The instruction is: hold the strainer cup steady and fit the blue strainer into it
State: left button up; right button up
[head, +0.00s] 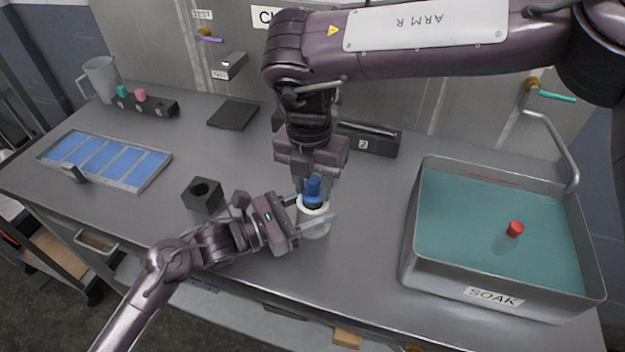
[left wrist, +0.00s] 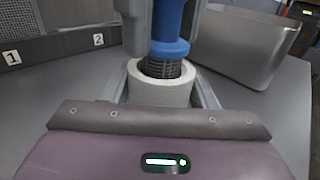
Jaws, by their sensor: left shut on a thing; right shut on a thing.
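The strainer cup (head: 314,229) is a pale round cup standing on the grey bench, and it also shows in the left wrist view (left wrist: 160,94). My left gripper (head: 310,222) is shut on the cup from the left, one finger on each side. The blue strainer (head: 313,190) is upright over the cup, its dark mesh end at the cup's mouth; it also shows in the left wrist view (left wrist: 169,45). The mesh is partly inside the rim, and its lower end is hidden. My right gripper (head: 312,180) points down from above and is shut on the strainer's top.
A SOAK basin (head: 412,245) with teal liquid and a red-topped piece (head: 515,229) stands at the right. A black block with a hole (head: 202,195), a blue-celled tray (head: 132,186) and a dark pad (head: 233,114) lie left. A numbered dark rack (head: 380,140) stands behind.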

jog(key=shift+f, duration=0.8)
dwell(0.4)
pick_arm(q)
jog(key=shift+s, duration=0.1)
pick_arm(e)
jog(key=o, duration=1.1)
jog(key=r, duration=1.2)
jog(key=shift+w+a, duration=0.1)
jog(key=shift+a, duration=0.15)
pick_arm(q)
jog(key=o, duration=1.1)
jog(key=shift+o, duration=0.2)
